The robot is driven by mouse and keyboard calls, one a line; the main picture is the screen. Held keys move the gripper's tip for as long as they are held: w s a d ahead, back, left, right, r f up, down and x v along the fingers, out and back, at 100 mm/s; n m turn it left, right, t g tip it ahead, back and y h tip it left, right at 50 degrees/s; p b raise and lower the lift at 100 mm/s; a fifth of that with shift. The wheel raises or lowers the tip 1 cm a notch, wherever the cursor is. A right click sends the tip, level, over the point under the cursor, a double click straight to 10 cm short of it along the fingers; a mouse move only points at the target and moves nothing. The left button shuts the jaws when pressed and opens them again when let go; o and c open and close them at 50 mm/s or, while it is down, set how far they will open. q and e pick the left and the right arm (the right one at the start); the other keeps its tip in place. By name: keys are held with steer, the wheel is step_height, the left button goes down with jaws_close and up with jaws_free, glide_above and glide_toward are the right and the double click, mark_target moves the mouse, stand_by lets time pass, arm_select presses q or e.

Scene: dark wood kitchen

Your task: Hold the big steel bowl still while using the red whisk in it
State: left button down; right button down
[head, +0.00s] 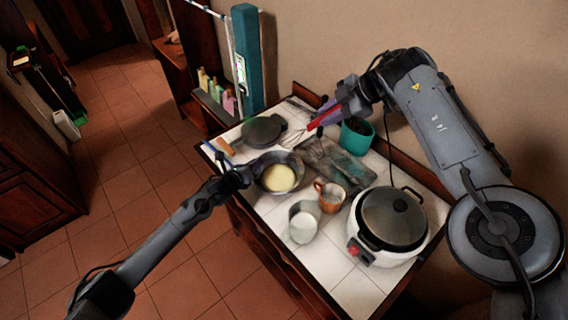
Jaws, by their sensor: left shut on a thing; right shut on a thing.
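The big steel bowl (285,157) stands on the white-tiled counter with pale yellow batter in it. My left gripper (244,175) is shut on the bowl's left rim. My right gripper (341,107) is shut on the red whisk (320,121), behind and to the right of the bowl. The whisk is tilted, with its wire end pointing down and left. The wires appear above the counter beyond the bowl, apart from the batter. The fingertips of both grippers are small and partly hidden.
A dark pan (262,131) sits behind the bowl. A grey tray (318,152) and a teal pot (357,137) are to the right. An orange mug (330,195), a cup of white contents (303,224) and a white cooker (386,238) stand toward the front right.

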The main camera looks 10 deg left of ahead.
arm_select(q)
steer(key=c, duration=1.1)
jaws_free()
